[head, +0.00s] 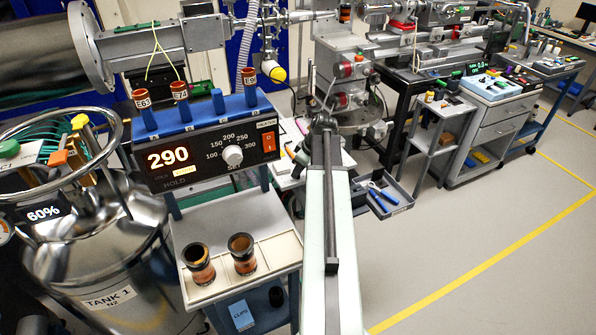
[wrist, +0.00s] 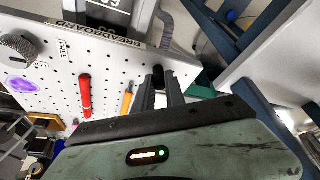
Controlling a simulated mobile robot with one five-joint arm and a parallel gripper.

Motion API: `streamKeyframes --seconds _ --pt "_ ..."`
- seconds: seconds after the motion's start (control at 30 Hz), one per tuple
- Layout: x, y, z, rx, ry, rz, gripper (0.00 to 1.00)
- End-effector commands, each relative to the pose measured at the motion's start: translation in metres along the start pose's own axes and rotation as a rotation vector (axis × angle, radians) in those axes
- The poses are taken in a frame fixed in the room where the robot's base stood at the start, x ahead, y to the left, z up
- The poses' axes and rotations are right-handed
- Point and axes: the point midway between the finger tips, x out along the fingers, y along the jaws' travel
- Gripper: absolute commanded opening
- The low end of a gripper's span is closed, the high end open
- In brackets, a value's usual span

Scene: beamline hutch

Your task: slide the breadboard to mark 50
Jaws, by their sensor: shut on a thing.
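The breadboard (wrist: 105,60) is a white panel with rows of small holes and a "BREADBOARD" label along its upper edge in the wrist view. I cannot make out mark 50.
A blue-legged frame and a pale panel (wrist: 275,60) stand close on the right in the wrist view. In the head view, a heater block (head: 205,150) reading 290 and Tank 1 (head: 105,240) stand left. A grey tray (head: 385,195) lies right of my arm. The right floor is clear.

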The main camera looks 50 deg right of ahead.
Motion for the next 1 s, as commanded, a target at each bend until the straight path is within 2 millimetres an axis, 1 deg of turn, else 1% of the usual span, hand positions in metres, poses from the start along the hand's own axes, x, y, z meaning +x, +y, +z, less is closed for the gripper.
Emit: streamKeyframes --seconds 0.73,0.87,1.0 --pt "0.001 0.001 -0.002 -0.001 0.000 0.000 0.00" --pt "0.005 0.009 -0.012 -0.001 0.001 0.000 0.00" --pt "0.015 0.027 -0.036 -0.004 0.002 0.001 0.00"
